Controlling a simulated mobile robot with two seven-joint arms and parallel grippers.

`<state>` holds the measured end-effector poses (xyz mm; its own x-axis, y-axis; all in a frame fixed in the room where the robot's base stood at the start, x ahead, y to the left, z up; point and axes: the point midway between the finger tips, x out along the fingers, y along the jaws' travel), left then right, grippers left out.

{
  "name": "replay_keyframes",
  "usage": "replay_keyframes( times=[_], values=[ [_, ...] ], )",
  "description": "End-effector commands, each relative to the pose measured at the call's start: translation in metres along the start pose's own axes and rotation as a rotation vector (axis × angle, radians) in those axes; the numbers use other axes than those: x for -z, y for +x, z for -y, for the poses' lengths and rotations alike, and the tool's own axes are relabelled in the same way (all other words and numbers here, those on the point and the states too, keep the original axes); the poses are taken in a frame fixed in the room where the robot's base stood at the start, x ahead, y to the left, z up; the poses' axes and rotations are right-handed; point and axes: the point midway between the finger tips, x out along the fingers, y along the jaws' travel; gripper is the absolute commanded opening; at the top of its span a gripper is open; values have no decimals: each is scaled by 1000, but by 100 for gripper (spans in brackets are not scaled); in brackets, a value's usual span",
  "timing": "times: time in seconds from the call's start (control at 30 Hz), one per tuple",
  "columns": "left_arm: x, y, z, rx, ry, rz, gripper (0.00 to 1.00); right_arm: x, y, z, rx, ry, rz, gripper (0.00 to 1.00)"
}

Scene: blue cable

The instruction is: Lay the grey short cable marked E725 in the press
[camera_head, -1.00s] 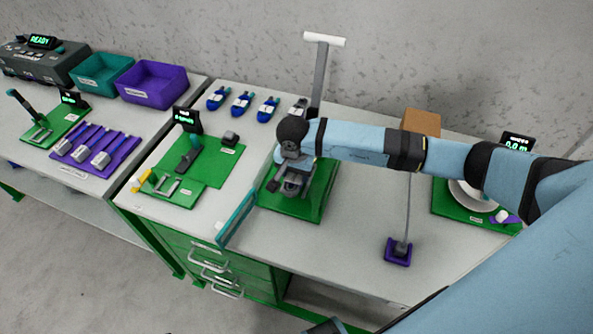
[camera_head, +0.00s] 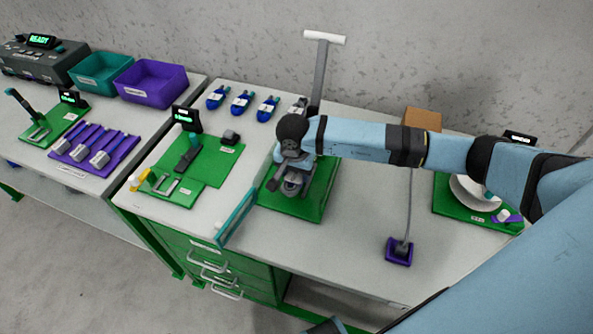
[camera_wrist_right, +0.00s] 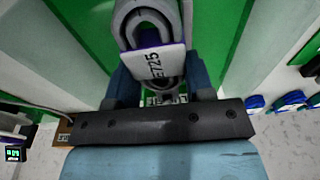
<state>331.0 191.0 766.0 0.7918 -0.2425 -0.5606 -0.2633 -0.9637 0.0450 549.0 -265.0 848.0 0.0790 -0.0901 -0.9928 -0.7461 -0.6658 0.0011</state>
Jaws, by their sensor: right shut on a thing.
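The grey short cable (camera_wrist_right: 143,18) is a coiled loop with a white tag (camera_wrist_right: 158,65) reading E725 in the right wrist view. My right gripper (camera_wrist_right: 160,88) is shut on it, with a finger on either side below the tag. In the head view my right gripper (camera_head: 291,180) points down over the press's green base (camera_head: 310,207). The press has a tall grey lever (camera_head: 319,75) with a white crossbar, standing up behind my wrist. My wrist and gripper hide the middle of the press, so I cannot tell whether the cable touches it. My left gripper is not in view.
A green board with tools (camera_head: 215,165) is to the left, and a teal upright panel (camera_head: 236,217) stands at the front edge.

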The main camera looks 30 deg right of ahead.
Motion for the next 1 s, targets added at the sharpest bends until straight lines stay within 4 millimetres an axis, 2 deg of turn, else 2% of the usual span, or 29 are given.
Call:
replay_keyframes(
  times=[1.0],
  values=[
    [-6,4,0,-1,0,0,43,-1,8,0,1,1,0,24]
  ],
)
